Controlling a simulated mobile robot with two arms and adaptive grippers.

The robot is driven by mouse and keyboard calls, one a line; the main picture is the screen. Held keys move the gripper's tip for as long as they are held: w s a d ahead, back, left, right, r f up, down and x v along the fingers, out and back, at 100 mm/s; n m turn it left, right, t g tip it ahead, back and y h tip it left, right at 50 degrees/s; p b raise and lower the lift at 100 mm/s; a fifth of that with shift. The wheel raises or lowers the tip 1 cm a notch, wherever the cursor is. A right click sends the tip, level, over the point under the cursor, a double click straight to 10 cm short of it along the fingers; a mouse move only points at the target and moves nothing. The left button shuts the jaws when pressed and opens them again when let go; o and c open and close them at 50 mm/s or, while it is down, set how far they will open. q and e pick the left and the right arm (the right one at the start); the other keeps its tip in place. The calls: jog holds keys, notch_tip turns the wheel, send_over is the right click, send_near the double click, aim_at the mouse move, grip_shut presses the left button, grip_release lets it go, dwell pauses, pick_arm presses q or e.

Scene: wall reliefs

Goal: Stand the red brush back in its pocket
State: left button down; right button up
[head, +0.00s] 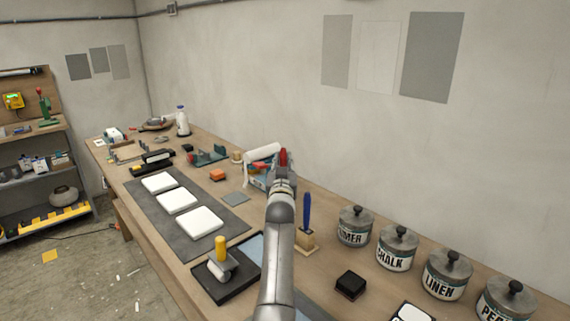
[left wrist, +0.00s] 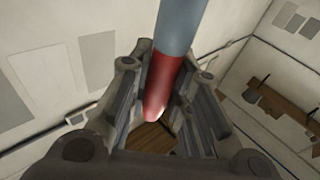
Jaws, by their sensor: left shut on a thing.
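My left gripper (head: 283,183) is shut on the red brush (head: 283,157), whose red part shows just above the gripper in the head view. In the left wrist view, the brush (left wrist: 160,84) has a red end and a grey-blue part, and it lies between the fingers of my left gripper (left wrist: 155,110). A wooden block (head: 305,241) stands on the bench right of my arm with a blue brush (head: 306,209) upright in it. My arm covers part of the bench beside the block, and I cannot make out an empty pocket. My right gripper is out of view.
Several labelled grey tins (head: 397,247) stand along the wall side. A black block (head: 350,284) lies in front of them. White slabs (head: 200,222) lie on a grey mat (head: 163,216).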

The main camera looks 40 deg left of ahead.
pick_arm(q)
notch_tip(320, 180, down, 2)
jog(key=shift+w+b, duration=0.15)
jog(key=shift+b, duration=0.35)
jog(key=shift+f+b, duration=0.55)
jog(key=shift+f, duration=0.4)
jog(key=shift+f+b, duration=1.2)
jog(key=shift+f, duration=0.15)
jog(key=shift+f+b, duration=0.45)
jog(key=shift+f, duration=0.15)
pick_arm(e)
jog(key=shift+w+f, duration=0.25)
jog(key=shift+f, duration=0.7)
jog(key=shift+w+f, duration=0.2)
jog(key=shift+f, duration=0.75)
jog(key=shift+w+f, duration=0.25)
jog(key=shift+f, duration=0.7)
